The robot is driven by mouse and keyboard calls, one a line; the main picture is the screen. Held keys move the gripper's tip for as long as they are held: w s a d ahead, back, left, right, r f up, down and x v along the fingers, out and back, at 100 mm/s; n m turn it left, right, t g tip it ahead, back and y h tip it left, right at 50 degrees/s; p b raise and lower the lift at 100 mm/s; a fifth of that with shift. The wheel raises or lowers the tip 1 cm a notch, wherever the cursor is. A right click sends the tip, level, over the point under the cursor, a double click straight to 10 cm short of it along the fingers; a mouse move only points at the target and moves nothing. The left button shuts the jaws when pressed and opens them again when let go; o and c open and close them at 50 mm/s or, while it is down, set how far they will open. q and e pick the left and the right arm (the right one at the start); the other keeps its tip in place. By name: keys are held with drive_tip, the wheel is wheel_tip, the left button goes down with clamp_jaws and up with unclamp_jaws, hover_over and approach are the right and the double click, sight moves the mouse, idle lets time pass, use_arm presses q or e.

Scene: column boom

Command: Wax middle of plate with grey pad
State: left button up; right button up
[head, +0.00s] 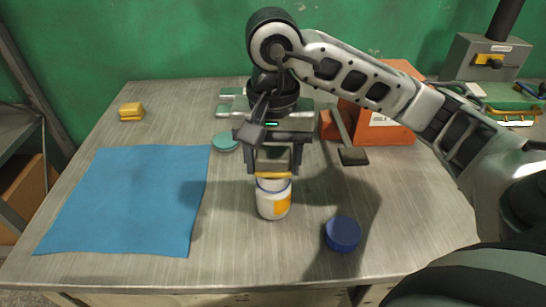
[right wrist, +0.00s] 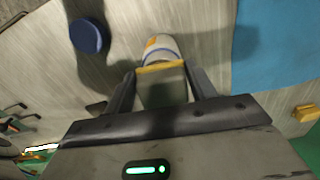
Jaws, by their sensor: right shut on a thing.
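My right gripper (head: 272,172) is shut on a grey pad (right wrist: 162,88) with a yellow far edge. The pad points down at the top of a white jar (head: 273,203) with a blue band and an orange label. The pad's lower edge overlaps the jar's top in the head view; I cannot tell whether it touches or dips inside. The jar stands upright and also shows past the pad in the right wrist view (right wrist: 160,48). No piece is plainly recognisable as the plate; a flat blue square (head: 130,200) lies at left. My left gripper is out of view.
A round blue lid (head: 342,234) lies right of the jar. A teal disc (head: 226,141) and a yellow block (head: 131,111) lie farther back. An orange box (head: 385,125) stands behind my right arm. The table's front left strip is bare.

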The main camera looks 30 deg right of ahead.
sight(272, 158)
drive_tip(key=shift+f, duration=0.1)
drive_tip(key=shift+r+p, duration=0.85)
drive_tip(key=shift+r, duration=0.35)
drive_tip(key=shift+r+p, duration=1.75)
drive_tip(key=shift+r, duration=0.65)
drive_tip(key=shift+f, duration=0.1)
